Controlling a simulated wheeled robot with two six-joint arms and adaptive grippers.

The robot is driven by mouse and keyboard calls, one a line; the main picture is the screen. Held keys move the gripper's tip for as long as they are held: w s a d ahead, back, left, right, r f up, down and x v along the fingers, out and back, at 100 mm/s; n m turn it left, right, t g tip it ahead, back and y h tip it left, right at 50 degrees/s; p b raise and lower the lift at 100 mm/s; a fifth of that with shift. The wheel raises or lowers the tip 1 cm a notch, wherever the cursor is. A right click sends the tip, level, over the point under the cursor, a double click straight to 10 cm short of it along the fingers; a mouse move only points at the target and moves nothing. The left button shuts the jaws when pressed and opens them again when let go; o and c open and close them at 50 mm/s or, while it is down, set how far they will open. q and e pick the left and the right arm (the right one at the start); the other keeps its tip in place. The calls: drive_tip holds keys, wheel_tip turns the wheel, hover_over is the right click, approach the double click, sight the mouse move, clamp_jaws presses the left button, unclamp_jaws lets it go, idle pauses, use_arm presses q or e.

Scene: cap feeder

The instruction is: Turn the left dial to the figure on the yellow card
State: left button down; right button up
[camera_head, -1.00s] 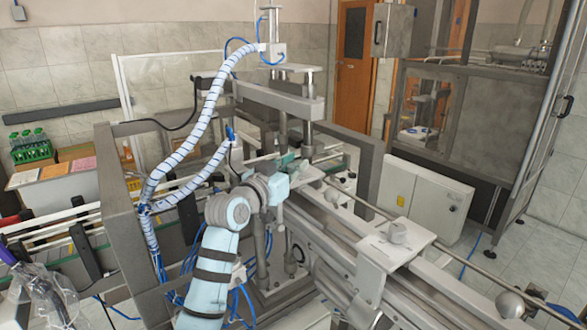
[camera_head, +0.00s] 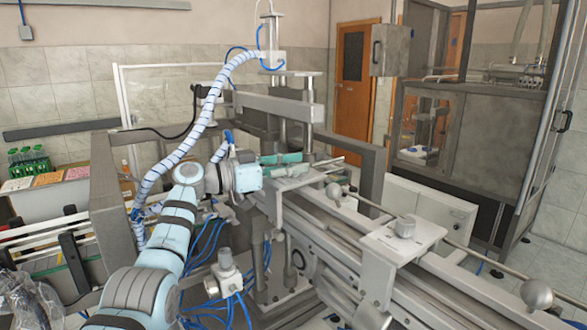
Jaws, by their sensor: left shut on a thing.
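My left gripper (camera_head: 290,164) reaches in from the left above a pale plate (camera_head: 298,184) on the machine rail. Its teal fingers are shut on what appears to be the left dial, which they largely hide; its setting cannot be read. A second grey dial (camera_head: 405,227) stands free on another plate (camera_head: 418,240), nearer and to the right. My right gripper is not in view.
A grey machine frame (camera_head: 105,205) stands close around my left arm. Blue hoses hang below and a white ribbed hose (camera_head: 182,150) rises behind. A rod with a ball end (camera_head: 537,293) runs along the rail. Green bottles (camera_head: 28,160) stand far left.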

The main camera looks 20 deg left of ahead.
use_arm(q)
drive_tip(key=shift+f, duration=0.1)
idle(0.3)
drive_tip(key=c, duration=1.3)
unclamp_jaws()
drive_tip(key=shift+c, duration=0.2)
